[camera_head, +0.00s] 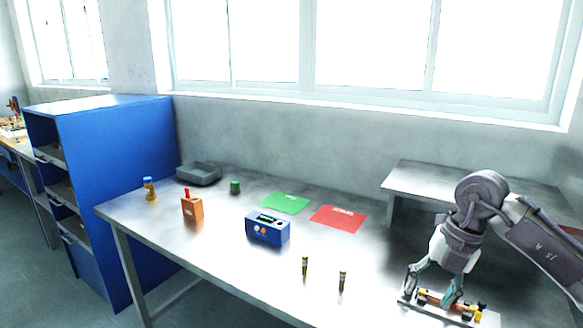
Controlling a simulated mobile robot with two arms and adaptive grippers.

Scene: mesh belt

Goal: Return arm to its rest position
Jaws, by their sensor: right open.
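My right arm comes in from the right edge of the head view. Its gripper (433,289) points down at the right front of the table and is open. Its fingers are just above or around a small fixture (449,309) that holds an orange and yellow part (436,298). I cannot tell whether the fingers touch it. My left gripper is not in view.
The metal table (215,258) bears a blue device (268,229), green (285,203) and red (338,218) sheets, two small upright cylinders (305,266), an orange box (192,207), a yellow bottle (150,189) and a grey tray (199,174). A raised shelf (425,176) stands behind my right arm.

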